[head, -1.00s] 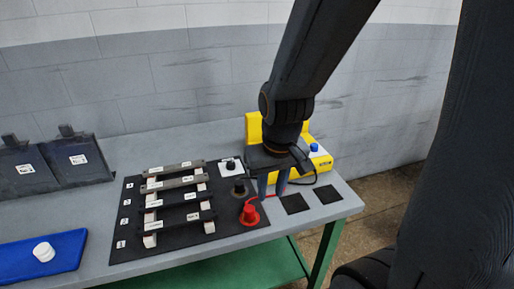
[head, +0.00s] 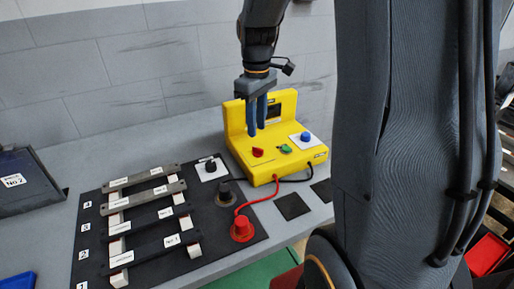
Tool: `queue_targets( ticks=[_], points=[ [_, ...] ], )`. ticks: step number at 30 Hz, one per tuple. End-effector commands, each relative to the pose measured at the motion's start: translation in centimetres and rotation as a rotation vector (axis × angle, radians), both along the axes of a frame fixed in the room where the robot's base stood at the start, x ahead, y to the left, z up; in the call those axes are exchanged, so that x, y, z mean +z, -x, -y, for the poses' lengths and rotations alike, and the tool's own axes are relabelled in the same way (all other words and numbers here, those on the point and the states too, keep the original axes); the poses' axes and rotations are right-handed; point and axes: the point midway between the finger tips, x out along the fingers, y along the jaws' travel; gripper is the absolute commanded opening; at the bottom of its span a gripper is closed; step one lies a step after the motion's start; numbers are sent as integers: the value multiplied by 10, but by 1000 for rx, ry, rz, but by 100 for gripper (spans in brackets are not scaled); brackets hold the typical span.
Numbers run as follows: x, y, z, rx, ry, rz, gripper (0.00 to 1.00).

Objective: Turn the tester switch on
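The yellow tester (head: 275,163) stands at the back right of the table in the head view. On its front panel are a red knob (head: 258,152), a green knob (head: 286,148) and a blue knob (head: 306,137) on a white plate. A black knob or switch (head: 210,166) on another white plate sits left of the tester. I cannot tell for certain which is the tester switch. My gripper (head: 257,131) points down over the left part of the tester, in front of its raised back. Its two blue fingers look parted, with nothing between them.
A black mat holds several labelled bars (head: 146,193) on white blocks. A red plug (head: 242,229) and a dark plug (head: 225,193) stand there, with leads to the tester. A dark square (head: 292,206) lies by the table edge. My arm covers the right side.

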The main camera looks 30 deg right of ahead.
Motion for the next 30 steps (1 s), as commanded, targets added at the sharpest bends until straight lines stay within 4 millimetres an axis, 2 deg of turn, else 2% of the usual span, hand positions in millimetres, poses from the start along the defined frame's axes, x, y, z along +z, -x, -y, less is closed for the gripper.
queue_targets(
  ticks=[5, 18, 23, 30],
  points=[
    [-9, -5, 8, 30, -2, -14, 27],
    [-69, -4, 8, 26, -2, -13, 27],
    [-77, -4, 8, 25, -2, -10, 27],
    [-78, -5, 8, 25, -2, -9, 27]
  ],
)
